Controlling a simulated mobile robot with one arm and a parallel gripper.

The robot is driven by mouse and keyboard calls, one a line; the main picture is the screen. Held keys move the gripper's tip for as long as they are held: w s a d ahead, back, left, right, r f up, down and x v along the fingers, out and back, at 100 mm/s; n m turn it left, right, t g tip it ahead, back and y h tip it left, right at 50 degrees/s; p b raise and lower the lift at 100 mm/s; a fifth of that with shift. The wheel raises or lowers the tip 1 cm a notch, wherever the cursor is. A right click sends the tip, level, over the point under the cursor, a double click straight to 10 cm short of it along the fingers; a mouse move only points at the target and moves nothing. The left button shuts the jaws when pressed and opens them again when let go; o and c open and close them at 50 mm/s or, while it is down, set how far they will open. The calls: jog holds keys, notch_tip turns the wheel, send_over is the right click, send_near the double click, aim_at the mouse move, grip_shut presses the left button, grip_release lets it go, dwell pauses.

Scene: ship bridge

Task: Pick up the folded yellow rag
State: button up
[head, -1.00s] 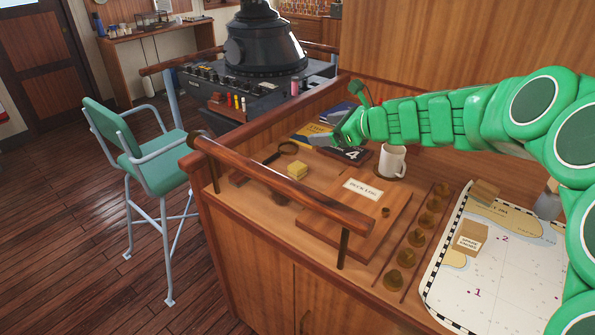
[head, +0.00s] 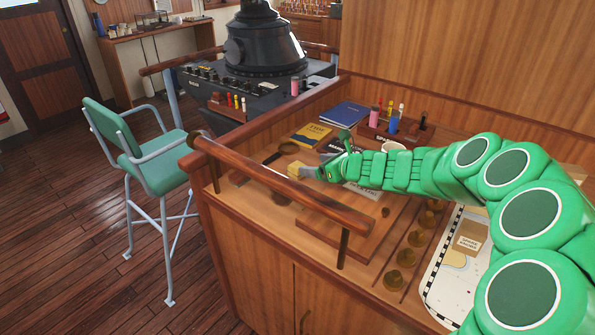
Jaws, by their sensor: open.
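The folded yellow rag (head: 294,169) is a small yellow block on the wooden desk top (head: 262,207), just behind the front rail. My gripper (head: 309,172) has its fingertips right at the rag's right side, with the arm reaching in from the right. Its jaws are open. The fingers are small here and partly overlap the rag's edge, so I cannot tell whether the rag lies between them or whether they touch it.
A wooden rail (head: 290,186) runs along the desk's front edge, close to the rag. A magnifying glass (head: 287,148) and a yellow book (head: 311,134) lie behind it. A white mug (head: 396,150) is partly hidden by my arm. Several brass weights (head: 408,257) stand at right.

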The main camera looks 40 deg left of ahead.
aim_at(297, 170)
notch_tip(297, 170, down, 2)
jog(key=shift+f, duration=0.1)
jog(key=shift+a+f, duration=0.1)
jog(key=shift+a, duration=0.05)
jog(key=shift+w+x, duration=0.15)
jog(key=shift+x, duration=1.75)
jog(key=shift+w+x, duration=0.15)
jog(key=shift+x, duration=1.7)
jog(key=c, duration=1.1)
jog(key=shift+o, duration=0.2)
